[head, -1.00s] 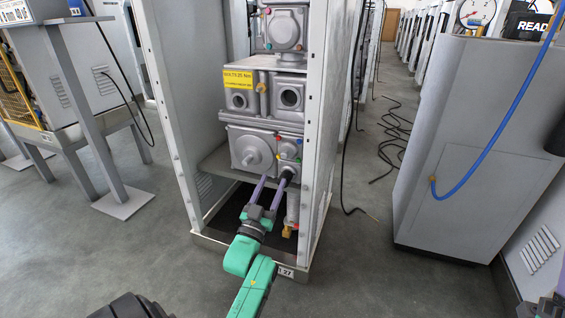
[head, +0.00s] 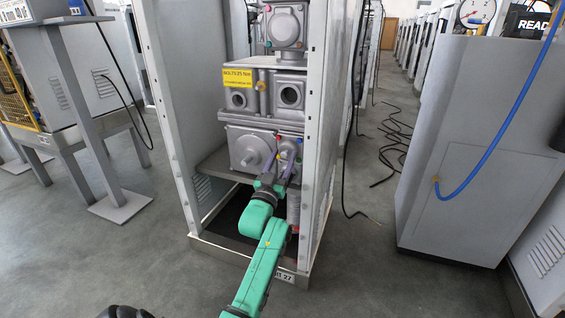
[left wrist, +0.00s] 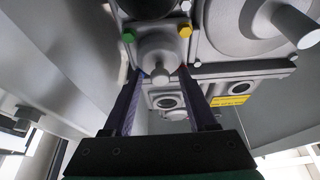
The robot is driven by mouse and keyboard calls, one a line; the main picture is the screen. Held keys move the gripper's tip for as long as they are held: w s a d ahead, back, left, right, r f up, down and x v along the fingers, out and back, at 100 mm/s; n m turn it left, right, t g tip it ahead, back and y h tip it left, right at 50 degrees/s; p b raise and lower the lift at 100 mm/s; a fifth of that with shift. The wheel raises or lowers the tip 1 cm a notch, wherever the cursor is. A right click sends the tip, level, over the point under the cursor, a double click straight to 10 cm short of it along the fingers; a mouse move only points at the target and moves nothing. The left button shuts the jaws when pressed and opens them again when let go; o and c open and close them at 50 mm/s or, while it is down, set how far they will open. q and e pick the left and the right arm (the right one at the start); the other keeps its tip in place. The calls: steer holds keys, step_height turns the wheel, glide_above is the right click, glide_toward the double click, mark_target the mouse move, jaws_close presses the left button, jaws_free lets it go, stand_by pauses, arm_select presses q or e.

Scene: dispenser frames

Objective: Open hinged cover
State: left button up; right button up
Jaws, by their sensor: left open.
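The lower grey metal unit (head: 235,140) stands inside an open-front white frame. A small rounded cover with a protruding boss is at its right, mostly hidden by my gripper in the head view. In the left wrist view this boss (left wrist: 158,48) is clear, with a yellow cap (left wrist: 185,31) and a green cap (left wrist: 128,36) beside it. My left gripper (head: 281,160) reaches up to it from the front. In the left wrist view the gripper (left wrist: 159,75) is open, one purple finger on each side of the boss. Contact cannot be told. No hinge is clearly visible.
A large round flange with a shaft (head: 250,157) is left of the gripper. The frame's right post (head: 318,130) stands close to my arm. A grey cabinet (head: 460,150) with a blue hose is at the right. Black cables (head: 395,140) lie on the floor behind.

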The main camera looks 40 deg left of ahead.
arm_select(q)
jaws_close()
stand_by(1.4)
